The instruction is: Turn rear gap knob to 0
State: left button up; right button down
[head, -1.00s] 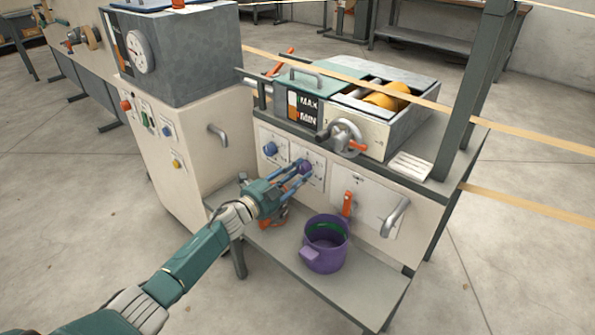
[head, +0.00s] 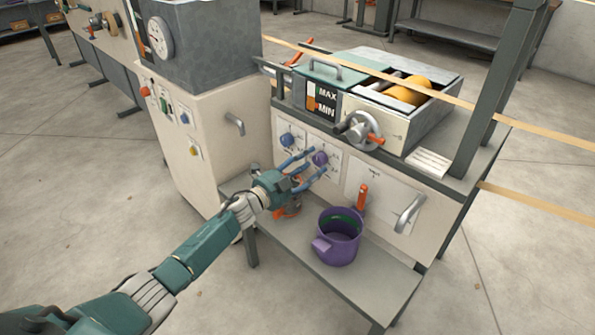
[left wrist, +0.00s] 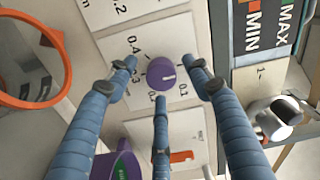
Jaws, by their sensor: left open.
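A purple knob (head: 320,158) is on a white dial plate on the machine's front panel. The 0 is not readable. My left gripper (head: 312,165) is open, its three blue fingers spread around the knob's sides and apart from it. The left gripper also shows in the left wrist view (left wrist: 162,82). A blue knob (head: 286,140) is on the plate to the left. My right gripper is not in view.
A purple pot (head: 338,236) stands on the lower shelf (head: 375,287). An orange-handled lever (head: 362,197) and a grey handle (head: 410,213) are to the right. A crank wheel (head: 362,132) sits above right. Tan strips cross the upper right.

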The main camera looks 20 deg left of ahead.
pick_arm(q)
jog(key=v, duration=1.1)
jog(key=shift+a, duration=0.2)
